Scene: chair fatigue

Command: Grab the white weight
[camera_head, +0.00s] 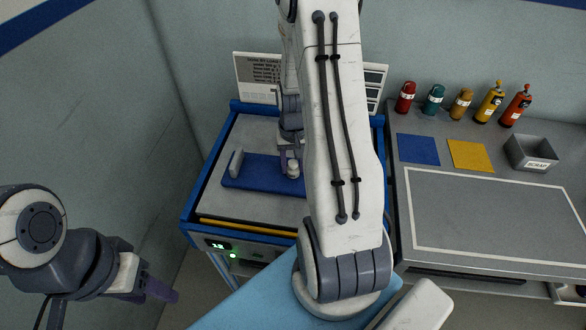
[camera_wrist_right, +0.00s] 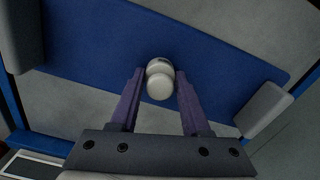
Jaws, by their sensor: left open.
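The white weight (camera_head: 293,169) is a small rounded piece with a knob, standing on the blue pad on the cart. In the right wrist view the weight (camera_wrist_right: 159,84) sits between the two purple fingers of my right gripper (camera_wrist_right: 160,77). The fingertips flank it closely on both sides; I cannot tell whether they press on it. In the head view my right arm hides most of that gripper. My left gripper (camera_head: 160,290) is open and empty at the lower left, away from the cart.
The blue pad (camera_head: 244,171) has a pale upright block (camera_head: 236,163) at its left end. On the right, a grey bench (camera_head: 490,215) holds several coloured bottles, a blue square (camera_head: 418,149), a yellow square (camera_head: 470,155) and a scrap bin (camera_head: 531,153). The bench's outlined area is clear.

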